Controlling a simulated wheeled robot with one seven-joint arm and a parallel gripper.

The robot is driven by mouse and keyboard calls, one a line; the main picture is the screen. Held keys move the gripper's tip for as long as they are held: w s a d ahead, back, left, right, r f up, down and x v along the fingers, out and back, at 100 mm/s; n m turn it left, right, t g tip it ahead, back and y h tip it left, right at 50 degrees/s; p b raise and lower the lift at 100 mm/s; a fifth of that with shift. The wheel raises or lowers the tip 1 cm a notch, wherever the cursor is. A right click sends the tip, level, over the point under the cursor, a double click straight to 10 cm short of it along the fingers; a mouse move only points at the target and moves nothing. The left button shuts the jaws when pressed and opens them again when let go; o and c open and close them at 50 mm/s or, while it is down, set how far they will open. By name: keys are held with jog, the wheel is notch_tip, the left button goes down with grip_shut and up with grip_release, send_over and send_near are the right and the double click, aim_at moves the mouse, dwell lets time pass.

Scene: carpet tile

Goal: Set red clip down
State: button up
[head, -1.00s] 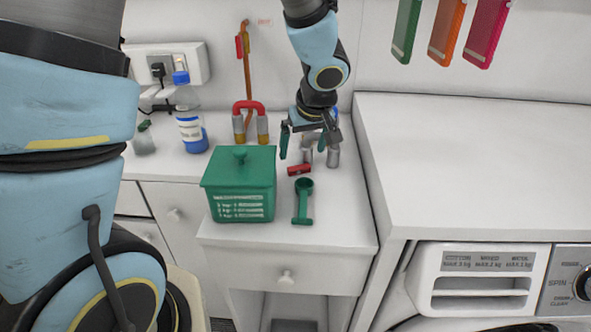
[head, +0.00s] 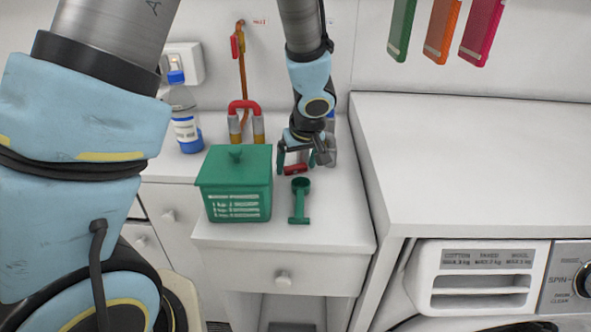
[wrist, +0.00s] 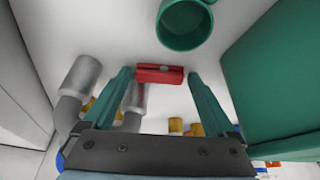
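In the wrist view, the red clip (wrist: 160,74) lies crosswise between the two green fingertips, with a narrow gap at each end. The fingers are spread and do not visibly close on it. Part of the clip is hidden by my gripper in the head view.
Grey metal cylinders stand close behind my gripper. A red-handled magnet shape (head: 246,108) and a blue-capped bottle (head: 183,115) stand at the back. The counter's front right is clear.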

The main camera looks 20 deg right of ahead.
jog(key=c, duration=1.2)
jog(key=shift+s+r, duration=0.1)
